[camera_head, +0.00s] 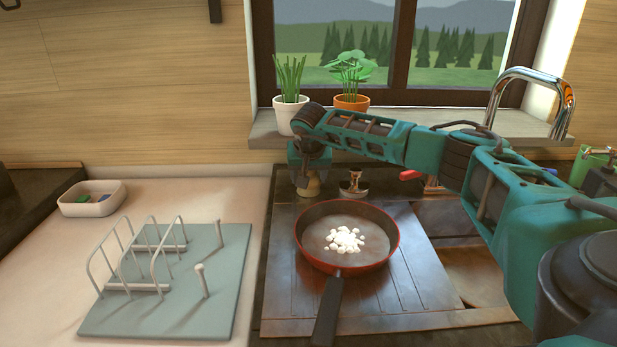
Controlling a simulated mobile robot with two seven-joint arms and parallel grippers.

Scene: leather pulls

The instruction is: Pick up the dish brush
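My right gripper (308,170) hangs at the end of the teal arm that comes in from the right. It points down at the back left corner of the drainboard. A small pale tan object (309,185) shows right below it and may be the dish brush; its upper part is hidden by the gripper. I cannot tell whether the fingers are open or touch it. A small metallic and brown item on a light base (354,185) stands just to the right. My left gripper is not in view.
A red frying pan (345,268) with white bits sits on the drainboard (285,310). A blue-grey dish rack (228,265) and a small white tray (92,208) are at left. Two potted plants (290,115) (351,102) stand on the sill behind my arm. The sink (480,275) is partly hidden.

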